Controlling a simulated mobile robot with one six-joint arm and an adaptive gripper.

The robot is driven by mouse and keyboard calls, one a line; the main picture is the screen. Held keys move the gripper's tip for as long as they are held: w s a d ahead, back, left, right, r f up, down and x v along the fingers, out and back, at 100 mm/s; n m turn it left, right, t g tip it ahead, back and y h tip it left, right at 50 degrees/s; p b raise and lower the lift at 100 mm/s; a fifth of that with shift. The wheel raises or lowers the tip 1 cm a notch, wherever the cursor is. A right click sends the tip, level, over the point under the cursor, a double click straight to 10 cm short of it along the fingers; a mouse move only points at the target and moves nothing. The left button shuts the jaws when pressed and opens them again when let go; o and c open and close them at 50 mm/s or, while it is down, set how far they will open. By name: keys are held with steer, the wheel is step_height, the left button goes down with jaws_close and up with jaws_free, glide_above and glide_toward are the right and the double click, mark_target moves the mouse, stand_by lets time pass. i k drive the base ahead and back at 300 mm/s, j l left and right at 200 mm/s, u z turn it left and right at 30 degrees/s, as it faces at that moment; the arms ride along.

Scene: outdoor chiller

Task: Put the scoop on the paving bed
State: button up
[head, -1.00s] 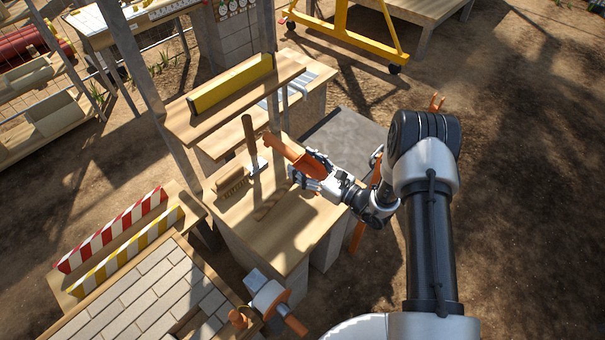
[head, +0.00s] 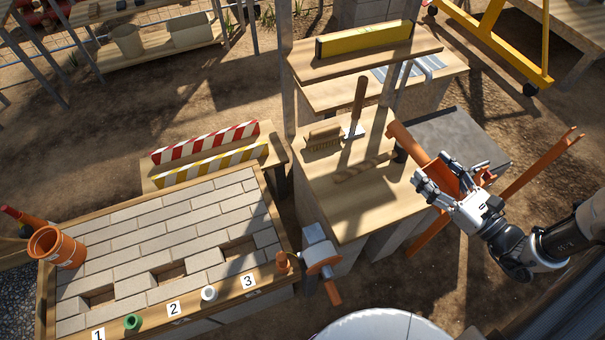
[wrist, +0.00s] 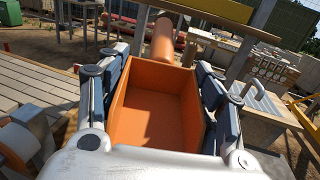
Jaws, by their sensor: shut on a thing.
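The orange scoop (head: 424,156) is in my gripper (head: 452,182), at the right edge of the wooden bench. In the wrist view the scoop's open box-shaped body (wrist: 155,98) lies between the two fingers, empty, with its round handle pointing away. My gripper (wrist: 157,105) is shut on the scoop's sides. The paving bed (head: 165,225), a wooden-framed surface of pale pavers with several gaps, is at the lower left of the head view, well apart from the scoop. Its left part also shows at the left of the wrist view (wrist: 38,90).
An orange bucket (head: 57,248) stands on the bed's left corner. Green, white and brown small pieces line its front edge by numbers 1 to 3. Striped barriers (head: 205,142) stand behind.

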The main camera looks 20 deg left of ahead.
mark_target(176, 222)
steer(key=j+u, duration=0.25)
steer(key=u, duration=0.2)
steer(key=j+u, duration=0.3)
steer(key=u, duration=0.2)
steer(key=j+u, duration=0.25)
steer(key=u, duration=0.2)
steer(key=i+j, duration=0.1)
steer(key=j, duration=0.2)
steer(key=i+j, duration=0.15)
steer(key=j, duration=0.15)
steer(key=i+j, duration=0.1)
steer(key=j, duration=0.2)
